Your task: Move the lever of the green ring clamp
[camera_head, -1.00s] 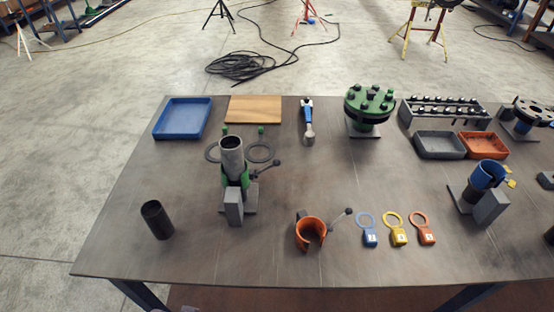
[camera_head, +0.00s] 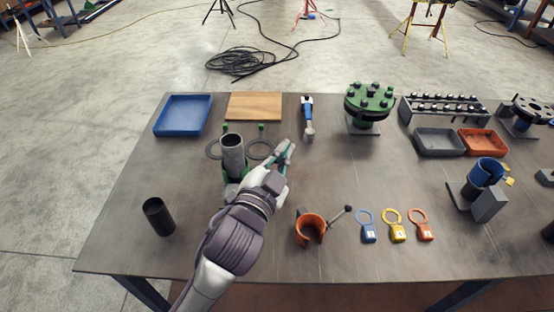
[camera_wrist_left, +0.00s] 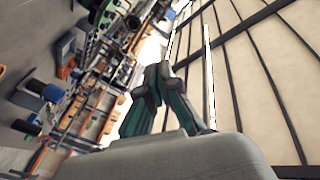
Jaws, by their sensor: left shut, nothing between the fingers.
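The green ring clamp (camera_head: 227,174) stands around the base of an upright grey pipe (camera_head: 232,152) on the left half of the table. My left arm covers most of the clamp, and its lever with the dark knob is hidden in the head view. My left gripper (camera_head: 288,149) is just right of the pipe, over the place of the lever, with its fingers shut and pointing up and away. In the left wrist view its green-padded fingers (camera_wrist_left: 163,92) show nothing held. Whether it touches the lever cannot be told. My right gripper is not in view.
An orange ring clamp (camera_head: 308,229) with its own lever lies right of my arm. A blue tray (camera_head: 183,115), a wooden board (camera_head: 254,106) and a green flange (camera_head: 368,103) are at the back.

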